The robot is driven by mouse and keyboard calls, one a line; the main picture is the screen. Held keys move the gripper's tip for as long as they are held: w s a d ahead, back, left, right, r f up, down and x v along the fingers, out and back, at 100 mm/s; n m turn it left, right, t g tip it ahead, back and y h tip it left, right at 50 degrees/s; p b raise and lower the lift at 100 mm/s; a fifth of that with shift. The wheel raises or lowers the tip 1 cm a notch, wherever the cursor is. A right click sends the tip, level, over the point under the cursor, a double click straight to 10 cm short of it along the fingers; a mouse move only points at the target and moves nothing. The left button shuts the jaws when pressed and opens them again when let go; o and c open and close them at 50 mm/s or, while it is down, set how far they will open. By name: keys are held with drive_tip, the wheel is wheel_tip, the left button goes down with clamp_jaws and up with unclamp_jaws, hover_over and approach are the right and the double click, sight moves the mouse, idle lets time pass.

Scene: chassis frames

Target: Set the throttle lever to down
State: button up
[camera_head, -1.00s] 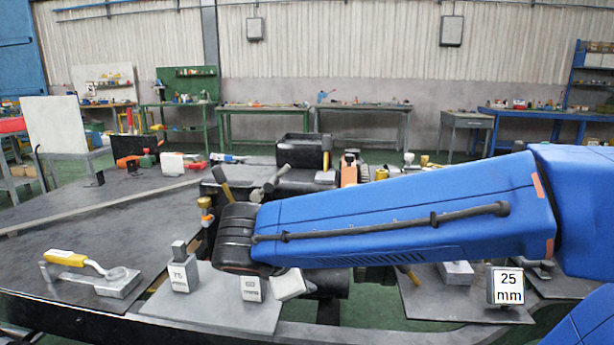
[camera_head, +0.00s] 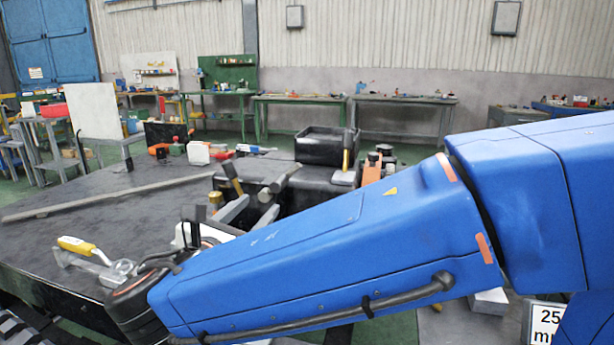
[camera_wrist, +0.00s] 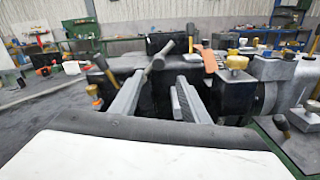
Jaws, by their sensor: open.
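Several levers stand on the dark machine, and I cannot tell which one is the throttle lever. One has a brown, tilted handle (camera_head: 232,178) and also shows in the wrist view (camera_wrist: 103,68). To its right is a grey bar lever (camera_head: 280,178), also in the wrist view (camera_wrist: 158,62). My gripper (camera_head: 258,208) is open and points toward the machine. In the wrist view its two grey fingers (camera_wrist: 155,100) are apart with nothing held between them, and the grey bar lever shows just beyond them.
A yellow-handled tool (camera_head: 78,246) lies on the dark table (camera_head: 110,200) at the left. A black bin (camera_head: 318,146) sits behind the levers. Knobs and another lever (camera_wrist: 282,124) stand at the right of the wrist view. My arm hides the front right.

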sight(285, 178)
drive_tip(key=x, duration=1.7)
drive_tip(key=shift+w+a+r, duration=0.15)
drive_tip(key=shift+r, duration=0.1)
drive_tip(key=shift+c, duration=0.4)
